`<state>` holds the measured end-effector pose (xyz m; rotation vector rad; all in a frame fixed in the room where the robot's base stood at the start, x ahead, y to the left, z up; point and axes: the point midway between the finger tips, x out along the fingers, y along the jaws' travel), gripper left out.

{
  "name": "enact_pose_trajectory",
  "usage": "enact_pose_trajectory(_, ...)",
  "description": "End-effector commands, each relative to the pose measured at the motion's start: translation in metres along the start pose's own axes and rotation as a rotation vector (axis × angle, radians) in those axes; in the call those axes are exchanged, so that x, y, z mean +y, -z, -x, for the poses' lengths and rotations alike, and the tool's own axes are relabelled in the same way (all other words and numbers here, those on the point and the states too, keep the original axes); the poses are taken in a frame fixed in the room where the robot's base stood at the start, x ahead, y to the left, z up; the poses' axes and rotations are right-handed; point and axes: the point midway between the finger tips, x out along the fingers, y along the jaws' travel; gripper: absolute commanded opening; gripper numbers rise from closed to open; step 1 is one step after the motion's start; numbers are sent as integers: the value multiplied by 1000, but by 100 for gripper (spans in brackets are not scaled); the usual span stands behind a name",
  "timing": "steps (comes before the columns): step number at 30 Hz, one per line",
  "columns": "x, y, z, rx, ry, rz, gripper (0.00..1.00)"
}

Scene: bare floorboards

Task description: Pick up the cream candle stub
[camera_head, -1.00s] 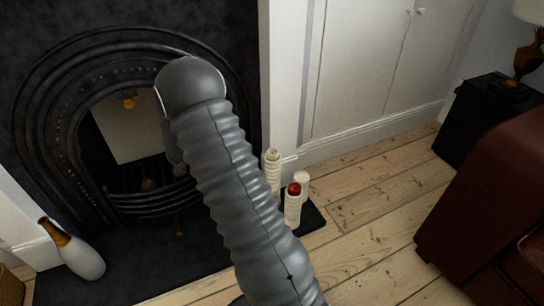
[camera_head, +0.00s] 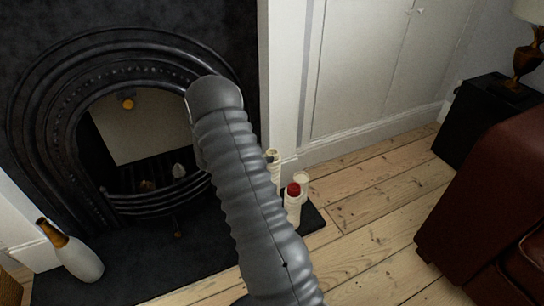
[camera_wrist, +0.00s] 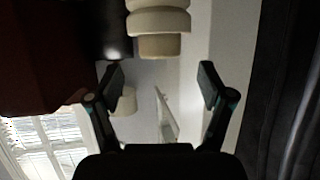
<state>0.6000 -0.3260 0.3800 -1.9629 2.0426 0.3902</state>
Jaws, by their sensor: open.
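In the wrist view, a tan-cream stub (camera_wrist: 160,45) sits at the end of a wider cream ringed piece (camera_wrist: 158,20), which runs out of the top of the picture. My gripper (camera_wrist: 161,80) is open and empty, its fingers apart on either side below the stub's end in the picture. In the head view, a pale stub top (camera_head: 272,155) shows on a cream column (camera_head: 275,175), partly covered by my arm. My gripper is hidden behind my arm there.
The fireplace (camera_head: 70,130) is at left, with a white bottle (camera_head: 80,262). A brown sofa (camera_head: 490,190) is at right; floorboards between are clear.

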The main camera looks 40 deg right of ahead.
Motion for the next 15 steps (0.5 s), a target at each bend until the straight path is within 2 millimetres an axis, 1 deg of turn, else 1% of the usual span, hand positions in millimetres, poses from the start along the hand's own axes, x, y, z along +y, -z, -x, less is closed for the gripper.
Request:
enact_pose_trajectory(5,0,-2,-18,0,-3,-1,80)
enact_pose_trajectory(10,1,-3,-42,-1,-3,-1,80)
enact_pose_trajectory(12,0,-2,-48,0,-1,-1,80)
enact_pose_trajectory(15,0,-2,-50,0,0,0,80)
